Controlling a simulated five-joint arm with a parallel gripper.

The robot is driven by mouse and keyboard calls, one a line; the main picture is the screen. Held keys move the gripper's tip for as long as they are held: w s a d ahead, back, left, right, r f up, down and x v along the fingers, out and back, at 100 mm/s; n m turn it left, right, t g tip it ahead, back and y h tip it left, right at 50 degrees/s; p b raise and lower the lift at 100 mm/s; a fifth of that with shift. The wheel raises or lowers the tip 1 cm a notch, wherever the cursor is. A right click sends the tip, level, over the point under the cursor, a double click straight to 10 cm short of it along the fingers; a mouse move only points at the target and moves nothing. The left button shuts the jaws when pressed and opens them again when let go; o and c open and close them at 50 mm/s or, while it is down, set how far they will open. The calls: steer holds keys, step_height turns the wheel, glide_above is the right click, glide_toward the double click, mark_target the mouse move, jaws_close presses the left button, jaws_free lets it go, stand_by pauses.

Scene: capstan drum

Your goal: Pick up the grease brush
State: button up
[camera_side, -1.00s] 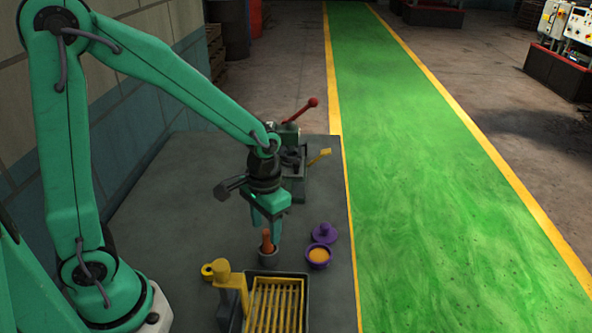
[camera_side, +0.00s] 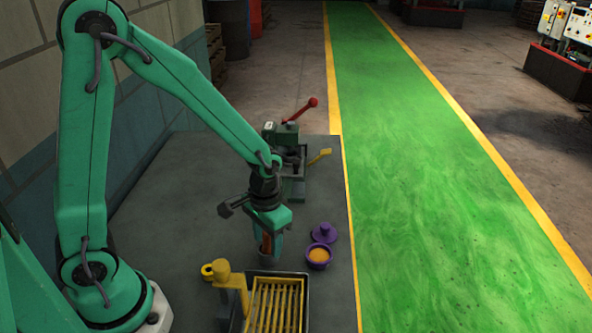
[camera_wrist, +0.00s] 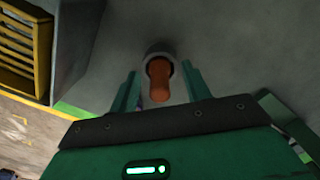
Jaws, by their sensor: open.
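The grease brush shows as an orange-brown handle (camera_wrist: 159,78) standing up out of a small grey cup (camera_wrist: 157,50) in the wrist view. Its bristle end is hidden inside the cup. My gripper (camera_wrist: 160,78) is open, with one green finger on each side of the handle and a gap on both sides. In the side view my gripper (camera_side: 268,243) is low over the grey cup (camera_side: 268,258), and its fingers hide most of the brush handle (camera_side: 266,244).
A purple pot (camera_side: 318,256) with yellow-orange contents and its purple lid (camera_side: 325,232) stand to the right. A tray with yellow slats (camera_side: 276,303) and a yellow post (camera_side: 230,278) are in front. A vise-like device with a red lever (camera_side: 302,110) stands behind.

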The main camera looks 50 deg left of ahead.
jaws_close()
steer(key=shift+r, duration=0.15)
steer(key=shift+r, duration=0.75)
steer(key=r, duration=0.2)
steer(key=shift+s+d+r, duration=0.2)
steer(key=shift+d+r, duration=0.15)
steer(key=shift+r, duration=0.05)
steer(key=s+d+r, duration=0.6)
steer(key=s+d, duration=0.1)
steer(key=d, duration=0.1)
steer(key=shift+d+r, duration=0.2)
steer(key=shift+d, duration=0.05)
